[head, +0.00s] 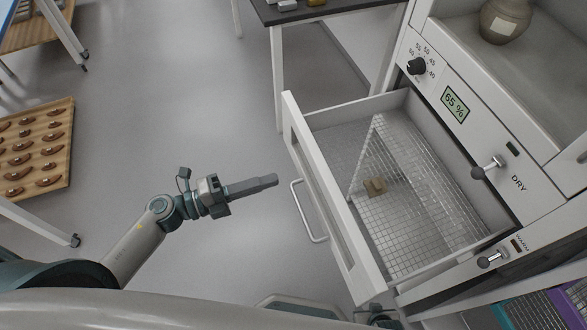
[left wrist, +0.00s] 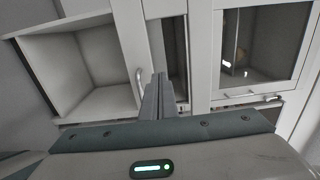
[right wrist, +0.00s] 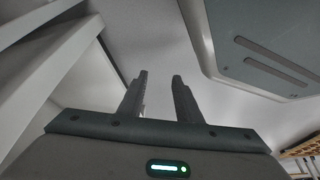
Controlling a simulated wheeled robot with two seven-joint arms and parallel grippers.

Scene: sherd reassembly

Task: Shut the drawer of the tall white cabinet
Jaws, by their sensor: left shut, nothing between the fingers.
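The white cabinet's drawer (head: 335,195) is pulled well out in the head view. Its metal bar handle (head: 308,212) is on the front facing left. Inside are a wire mesh rack (head: 400,215) and a small brown piece (head: 375,187). My left gripper (head: 275,181) is shut and empty, just left of the drawer front and apart from the handle. Its closed fingers (left wrist: 158,95) show in the left wrist view, with a bar handle beside them. My right gripper (right wrist: 160,95) is open and empty in the right wrist view; white panels lie to its left.
The cabinet face (head: 455,105) carries a dial, a 65 % display and levers. A jar (head: 505,18) stands on its upper shelf. A dark-topped table (head: 330,10) is behind the drawer. A wooden tray of sherds (head: 35,150) is at the far left. Floor left of the drawer is clear.

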